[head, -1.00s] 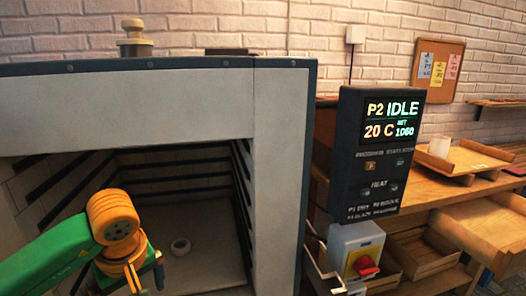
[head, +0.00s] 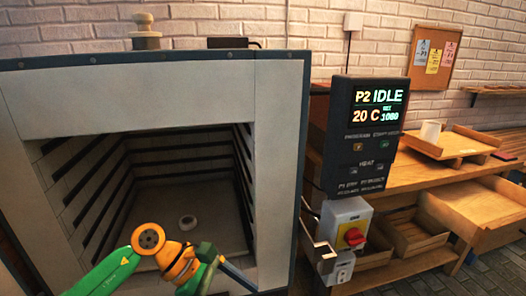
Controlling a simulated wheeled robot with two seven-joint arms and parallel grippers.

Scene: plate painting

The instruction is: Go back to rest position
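My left arm comes in from the lower left, green with orange joints. Its wrist (head: 183,262) is in front of the open mouth of a kiln (head: 120,105), low in the picture. The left gripper's fingertips cannot be made out, so whether it is open or shut is unclear. My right arm and gripper are not in view.
A control panel (head: 364,135) reading "P2 IDLE 20 C" stands right of the kiln, above a grey switch box (head: 345,215) with a red knob.

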